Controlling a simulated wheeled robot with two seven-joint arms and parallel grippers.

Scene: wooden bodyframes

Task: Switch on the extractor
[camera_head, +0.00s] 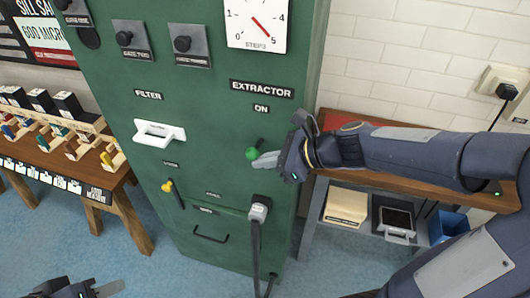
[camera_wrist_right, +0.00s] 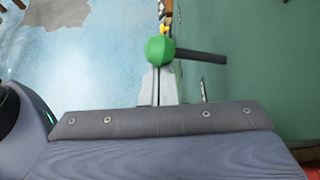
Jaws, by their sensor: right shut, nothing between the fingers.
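The extractor switch is a lever with a green knob (camera_head: 252,154) on a short black rod, on the green cabinet (camera_head: 215,110) below the EXTRACTOR label (camera_head: 262,89) and the ON label (camera_head: 261,108). My right gripper (camera_head: 262,162) is shut and empty, right beside the knob. In the right wrist view the green knob (camera_wrist_right: 160,50) is at the tips of the shut fingers (camera_wrist_right: 156,80), and its black rod (camera_wrist_right: 203,57) runs right to the panel. I cannot tell whether they touch. My left gripper (camera_head: 108,289) shows only partly at the bottom left, away from the cabinet.
A white filter handle (camera_head: 158,133), a yellow-tipped lever (camera_head: 168,187) and a grey plug with cable (camera_head: 260,208) are on the same cabinet face. A wooden bench (camera_head: 70,160) stands left. A shelved table (camera_head: 450,193) stands right, behind my right arm.

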